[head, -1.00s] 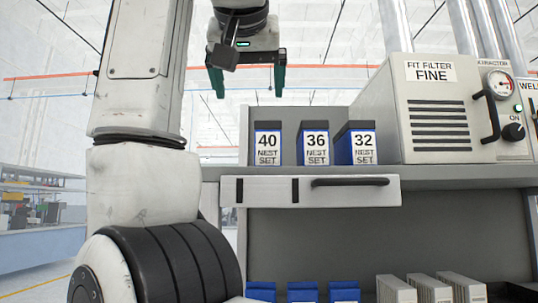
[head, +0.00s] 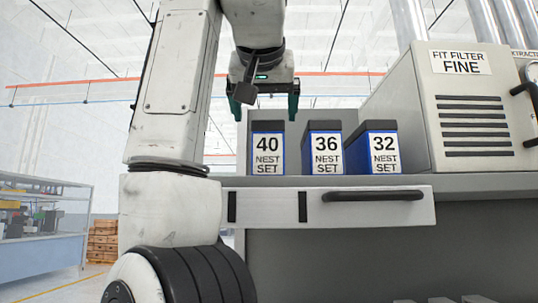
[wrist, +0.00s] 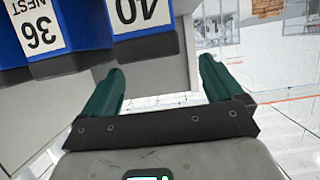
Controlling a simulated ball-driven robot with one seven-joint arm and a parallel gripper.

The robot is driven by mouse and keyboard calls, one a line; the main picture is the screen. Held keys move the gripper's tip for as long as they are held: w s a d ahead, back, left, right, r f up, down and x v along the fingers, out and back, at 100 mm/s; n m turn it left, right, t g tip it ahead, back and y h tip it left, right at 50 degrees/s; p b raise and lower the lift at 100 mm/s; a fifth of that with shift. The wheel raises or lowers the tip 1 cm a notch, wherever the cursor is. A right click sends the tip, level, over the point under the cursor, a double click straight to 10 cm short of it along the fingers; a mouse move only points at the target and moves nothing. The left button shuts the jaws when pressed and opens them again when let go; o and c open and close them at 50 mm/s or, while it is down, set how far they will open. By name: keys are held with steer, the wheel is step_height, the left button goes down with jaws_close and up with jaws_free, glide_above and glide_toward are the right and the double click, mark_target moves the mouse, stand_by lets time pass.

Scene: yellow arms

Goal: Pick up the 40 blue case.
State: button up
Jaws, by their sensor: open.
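The 40 blue case (head: 267,153) stands upright on the shelf, with a dark top and a white label reading "40 NEST SET". It is the leftmost of three like cases. In the wrist view the 40 case (wrist: 143,40) shows upside down, just beyond the fingers and partly cut off by the top edge. My gripper (head: 265,107) is open, with green fingers pointing down, at about the height of the case's top. In the wrist view the space between the fingers (wrist: 160,95) is empty.
The 36 case (head: 322,150) stands just right of the 40 case, and the 32 case (head: 373,150) right of that. A grey filter box (head: 470,105) stands farther right on the shelf. Below is a drawer front (head: 280,206) with a black handle.

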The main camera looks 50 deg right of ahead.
steer(key=p+x, duration=0.1)
steer(key=x, duration=0.1)
steer(key=p+x, duration=0.1)
steer(key=x, duration=0.1)
steer(key=shift+s+d, duration=0.2)
steer(key=shift+d, duration=0.05)
steer(key=shift+w+d+f, duration=0.3)
steer(key=shift+d+f, duration=0.05)
steer(key=shift+c, duration=0.4)
steer(key=shift+r, duration=0.1)
jaws_close()
